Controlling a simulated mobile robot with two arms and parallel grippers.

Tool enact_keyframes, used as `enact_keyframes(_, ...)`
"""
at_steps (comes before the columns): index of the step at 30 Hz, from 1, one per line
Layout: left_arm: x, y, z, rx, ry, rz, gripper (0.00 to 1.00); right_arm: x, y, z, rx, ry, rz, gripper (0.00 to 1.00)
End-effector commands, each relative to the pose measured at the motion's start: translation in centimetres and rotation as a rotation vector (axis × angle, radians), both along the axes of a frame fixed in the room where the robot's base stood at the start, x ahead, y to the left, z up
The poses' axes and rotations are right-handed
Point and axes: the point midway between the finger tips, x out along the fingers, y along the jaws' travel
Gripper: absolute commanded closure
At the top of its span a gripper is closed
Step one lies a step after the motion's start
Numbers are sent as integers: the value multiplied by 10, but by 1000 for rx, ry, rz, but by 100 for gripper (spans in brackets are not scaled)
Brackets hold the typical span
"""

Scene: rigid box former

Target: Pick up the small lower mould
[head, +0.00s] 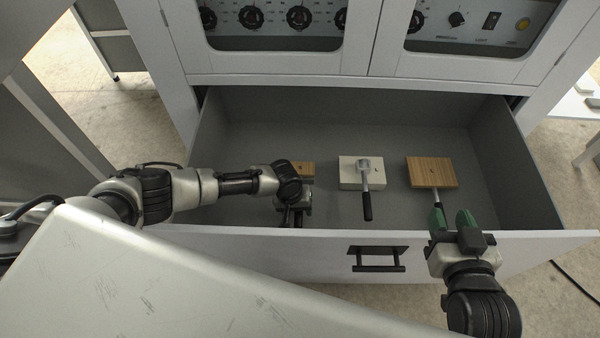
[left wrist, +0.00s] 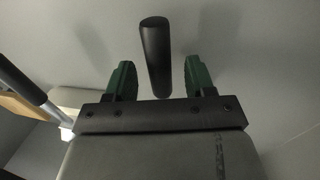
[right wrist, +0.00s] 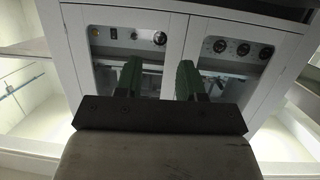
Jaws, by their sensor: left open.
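A small wooden mould (head: 306,169) lies at the left in the open drawer, mostly hidden by my left arm. A white mould (head: 348,172) with a metal rod and black handle (head: 367,206) lies in the middle. A larger wooden mould (head: 432,172) lies at the right, its handle end hidden behind my right gripper. My left gripper (head: 293,212) is over the drawer's left half, beside the small mould. In the left wrist view a black handle (left wrist: 156,55) stands between its open, apart fingers (left wrist: 160,82). My right gripper (head: 452,218) is open and empty above the drawer front.
The grey drawer (head: 250,125) has free floor behind the moulds and at its far left. Its white front (head: 300,242) has a black pull (head: 377,258). The cabinet's control panels (head: 270,20) rise behind. In the right wrist view the cabinet (right wrist: 175,40) faces the right gripper.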

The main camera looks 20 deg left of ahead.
Motion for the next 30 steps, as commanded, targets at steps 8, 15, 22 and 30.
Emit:
enact_keyframes(8, 0, 0, 0, 0, 0, 0, 75, 0, 0, 0, 0, 2, 0, 61)
enact_keyframes(15, 1, 0, 1, 0, -2, -1, 100, 0, 0, 0, 0, 2, 0, 61)
enact_keyframes(22, 1, 0, 2, 0, -2, 0, 100, 0, 0, 0, -1, 5, -1, 61)
enact_keyframes(30, 1, 0, 13, 0, -2, -1, 100, -10, -5, -14, -32, 134, -9, 61)
